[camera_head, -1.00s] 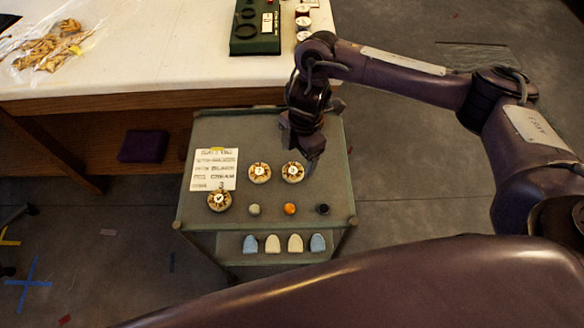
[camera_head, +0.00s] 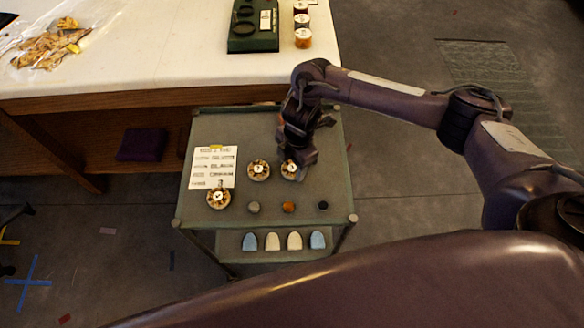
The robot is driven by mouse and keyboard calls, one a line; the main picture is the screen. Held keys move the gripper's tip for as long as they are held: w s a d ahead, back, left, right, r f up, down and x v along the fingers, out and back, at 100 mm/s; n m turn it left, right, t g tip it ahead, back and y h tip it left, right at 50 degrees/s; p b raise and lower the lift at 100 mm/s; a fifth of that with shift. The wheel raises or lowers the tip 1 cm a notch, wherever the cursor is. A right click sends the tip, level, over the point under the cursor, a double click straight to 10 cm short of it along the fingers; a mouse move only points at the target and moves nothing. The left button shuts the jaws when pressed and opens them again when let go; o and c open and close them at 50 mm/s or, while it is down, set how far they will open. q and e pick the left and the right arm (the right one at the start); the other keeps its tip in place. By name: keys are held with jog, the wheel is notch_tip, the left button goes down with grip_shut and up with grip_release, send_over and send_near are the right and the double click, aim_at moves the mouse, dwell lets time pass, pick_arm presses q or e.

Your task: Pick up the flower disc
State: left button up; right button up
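Three round, tan-and-brown discs with pale centres lie on the small green-grey cart table (camera_head: 240,125). One disc (camera_head: 218,198) is at the lower corner of the paper sheet, one (camera_head: 258,170) is in the middle, and one (camera_head: 290,171) is at the right. The marks on them are too small to tell which is the flower disc. My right gripper (camera_head: 298,168) points down at the right disc and covers part of its right side. Whether it touches the disc, and how its fingers stand, I cannot tell. My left gripper is not in view.
A printed sheet (camera_head: 214,167) lies at the cart's left. Small round pieces, grey (camera_head: 254,207), orange (camera_head: 289,207) and black (camera_head: 323,205), line the front. Several blue and cream tabs (camera_head: 272,241) sit on a lower shelf. A white-topped table (camera_head: 170,60) stands behind.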

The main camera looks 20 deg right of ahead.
aim_at(293, 168)
jog(key=c, duration=0.4)
jog(key=shift+o, duration=0.2)
jog(key=shift+r, duration=0.45)
notch_tip(293, 168, up, 19)
jog(key=p, duration=0.2)
jog(key=shift+p, duration=0.35)
jog(key=shift+r, duration=0.1)
